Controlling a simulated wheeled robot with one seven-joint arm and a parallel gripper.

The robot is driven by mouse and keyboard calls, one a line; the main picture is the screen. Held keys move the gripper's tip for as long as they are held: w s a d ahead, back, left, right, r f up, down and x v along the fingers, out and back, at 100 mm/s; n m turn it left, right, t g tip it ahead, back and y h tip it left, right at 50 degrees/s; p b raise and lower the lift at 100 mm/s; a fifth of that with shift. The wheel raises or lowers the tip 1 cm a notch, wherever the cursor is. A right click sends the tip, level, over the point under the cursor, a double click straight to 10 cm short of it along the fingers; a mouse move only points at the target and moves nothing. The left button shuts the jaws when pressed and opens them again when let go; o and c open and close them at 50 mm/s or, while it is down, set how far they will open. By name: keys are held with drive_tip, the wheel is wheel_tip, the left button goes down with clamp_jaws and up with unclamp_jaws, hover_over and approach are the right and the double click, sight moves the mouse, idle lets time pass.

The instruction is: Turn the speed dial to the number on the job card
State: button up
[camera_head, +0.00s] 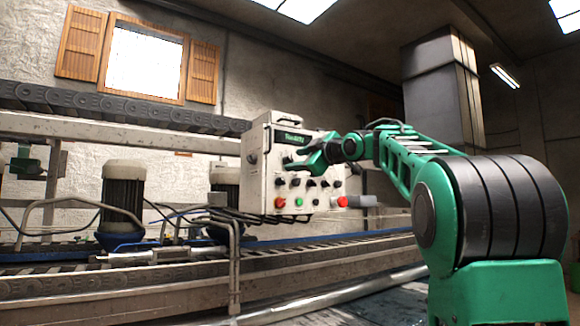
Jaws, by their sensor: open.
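A pale control box (262,170) stands at the middle of the view, with a small dark display (291,137) near its top. Its lower front has rows of black knobs, a red button (280,202), a green button (299,201) and a larger red button (342,201). My green gripper (312,160) is in front of the upper part of the panel, open. Whether it touches a knob I cannot tell. The speed dial cannot be told apart from the other knobs, and part of the panel is hidden behind my gripper. I cannot make out a job card.
A long conveyor machine (60,288) with rails runs behind and below the box. Dark motors, one of them at the left (123,190), stand on it. A bent metal pipe (234,265) rises below the box. A shuttered window (143,62) is on the back wall.

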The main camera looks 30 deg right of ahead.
sight(289, 161)
drive_tip(key=shift+w+a, duration=0.1)
drive_tip(key=shift+w, duration=1.3)
drive_tip(key=c, duration=1)
drive_tip(key=shift+f+m, duration=0.1)
drive_tip(key=shift+m, duration=0.2)
drive_tip(key=shift+c, duration=0.2)
drive_tip(key=m, duration=0.5)
drive_tip(key=shift+m, duration=0.3)
drive_tip(key=m, duration=0.6)
drive_tip(key=shift+a, duration=0.1)
drive_tip(key=m, duration=0.6)
drive_tip(key=shift+m, duration=2.9)
